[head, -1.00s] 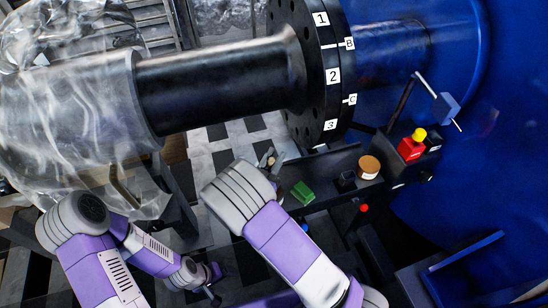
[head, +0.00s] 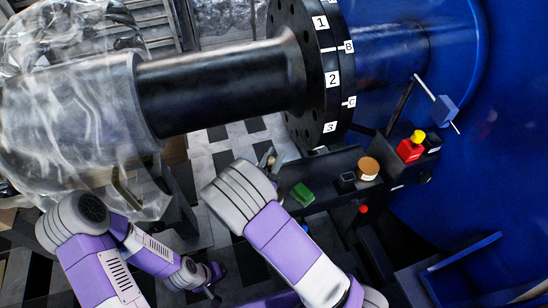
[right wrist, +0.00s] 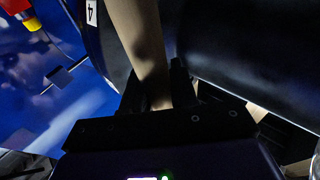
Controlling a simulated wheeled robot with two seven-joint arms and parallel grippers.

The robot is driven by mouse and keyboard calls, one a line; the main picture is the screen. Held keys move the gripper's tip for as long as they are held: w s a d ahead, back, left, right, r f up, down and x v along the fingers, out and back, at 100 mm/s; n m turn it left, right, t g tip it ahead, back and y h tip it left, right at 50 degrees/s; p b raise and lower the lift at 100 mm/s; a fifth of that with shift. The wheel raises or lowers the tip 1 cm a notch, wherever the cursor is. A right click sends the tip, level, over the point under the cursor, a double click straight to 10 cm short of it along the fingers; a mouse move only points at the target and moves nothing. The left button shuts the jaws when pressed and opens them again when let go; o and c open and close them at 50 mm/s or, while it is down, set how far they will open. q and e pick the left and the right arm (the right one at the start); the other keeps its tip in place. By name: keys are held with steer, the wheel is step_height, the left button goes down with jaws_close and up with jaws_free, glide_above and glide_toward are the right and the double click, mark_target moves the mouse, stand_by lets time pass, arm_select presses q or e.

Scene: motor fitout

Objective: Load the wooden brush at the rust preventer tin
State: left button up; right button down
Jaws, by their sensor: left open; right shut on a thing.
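My right gripper (right wrist: 158,92) is shut on a pale wooden handle (right wrist: 142,35), which I take for the wooden brush. Its bristles are out of view. In the head view the right gripper (head: 268,160) shows only in part beyond my wrist, under the black shaft and left of the shelf. A round tin with a brown top and pale label (head: 368,168) stands on the shelf, apart from my right gripper. I take it for the rust preventer tin; its label is unreadable. My left gripper (head: 213,289) is open, low over the floor.
The black shelf (head: 335,165) holds a green block (head: 302,194), a small black item (head: 346,182) and a red can with a yellow cap (head: 411,148). Above are the numbered flange (head: 330,100) and black shaft (head: 220,82). Clear plastic sheeting (head: 60,110) hangs at left.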

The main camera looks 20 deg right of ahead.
step_height(320, 180, up, 6)
steer(key=p, duration=0.4)
steer(key=shift+f, duration=0.15)
stand_by(0.7)
